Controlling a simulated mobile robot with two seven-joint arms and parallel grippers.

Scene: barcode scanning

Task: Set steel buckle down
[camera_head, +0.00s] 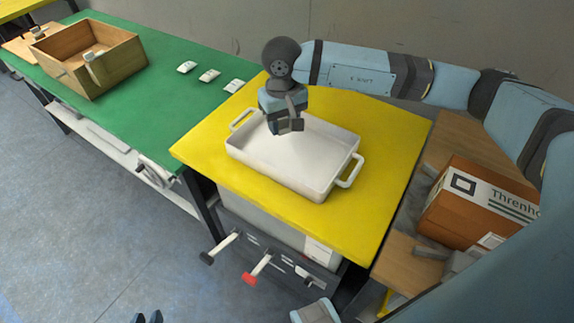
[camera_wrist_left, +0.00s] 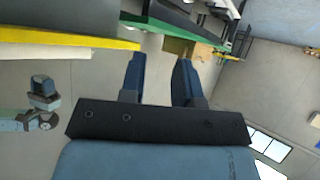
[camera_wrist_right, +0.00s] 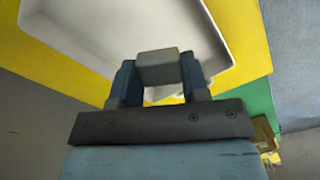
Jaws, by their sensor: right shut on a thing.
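My right gripper (camera_head: 288,118) hangs over the white two-handled tray (camera_head: 280,165), near its far side. In the right wrist view its fingers (camera_wrist_right: 158,80) are shut on a grey blocky piece, the steel buckle (camera_wrist_right: 158,66). The buckle is held up at the fingertips, with the tray (camera_wrist_right: 125,30) behind it. I cannot tell whether the buckle touches the tray. My left gripper (camera_head: 148,317) shows only at the bottom edge of the head view. In the left wrist view its fingers (camera_wrist_left: 160,80) are apart with nothing between them.
The tray stands on a yellow tabletop (camera_head: 385,140). A green table (camera_head: 150,105) to the left carries several small white pieces (camera_head: 209,75) and an open wooden box (camera_head: 105,75). A brown carton (camera_head: 455,215) stands at right. Tool handles (camera_head: 257,268) jut below the yellow top.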

